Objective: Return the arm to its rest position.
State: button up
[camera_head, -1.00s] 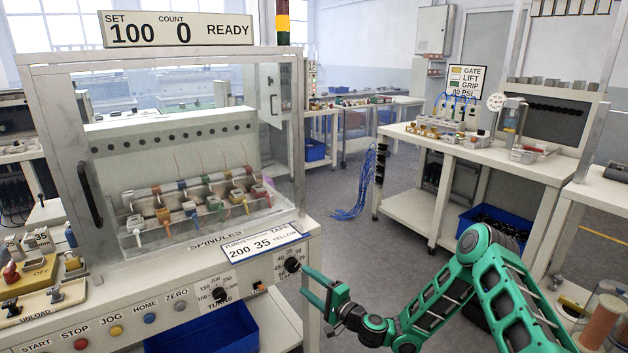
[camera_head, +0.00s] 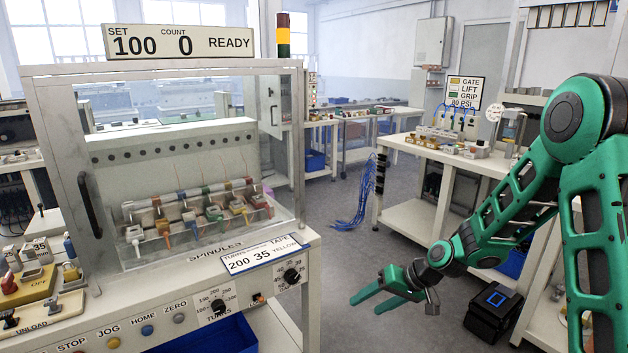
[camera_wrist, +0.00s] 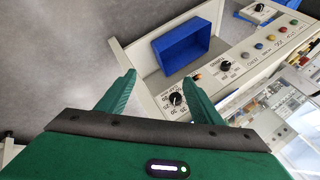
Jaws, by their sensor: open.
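My gripper (camera_head: 378,295) is green and open, with nothing between its fingers. In the head view it hangs over the grey floor, right of the winding machine (camera_head: 115,285) and apart from it. My green arm is bent, with its elbow high at the right of the picture. In the wrist view my gripper (camera_wrist: 160,90) shows its two fingers spread, with the machine's front panel and a black knob (camera_wrist: 176,99) beyond them.
The machine carries a sign reading "SET 100 COUNT 0 READY" (camera_head: 178,41). A blue bin (camera_head: 205,338) sits under its panel; it also shows in the wrist view (camera_wrist: 182,47). A white workbench (camera_head: 420,215) stands behind my arm. Blue cables (camera_head: 358,197) hang near it. Floor between is clear.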

jog(key=s+d+r+m+g+h, duration=0.1)
jog(key=s+d+r+h, duration=0.3)
jog(key=s+d, duration=0.45)
jog(key=s+d+r+m+g+h, duration=0.1)
jog(key=s+d+r+h, duration=0.1)
jog(key=s+d+r, duration=0.65)
jog(key=s+d+r+m, duration=0.2)
jog(key=s+d, duration=0.2)
jog(key=s, duration=0.6)
jog(key=s+d+r+m+g, duration=0.1)
jog(key=s+d+r+m, duration=0.1)
jog(key=s, duration=0.8)
jog(key=shift+d+r+m+g+h, duration=0.25)
jog(key=shift+d+m+h, duration=0.2)
jog(key=shift+d, duration=0.7)
jog(key=shift+w, duration=0.1)
jog(key=shift+w+f, duration=0.3)
jog(key=shift+w, duration=0.3)
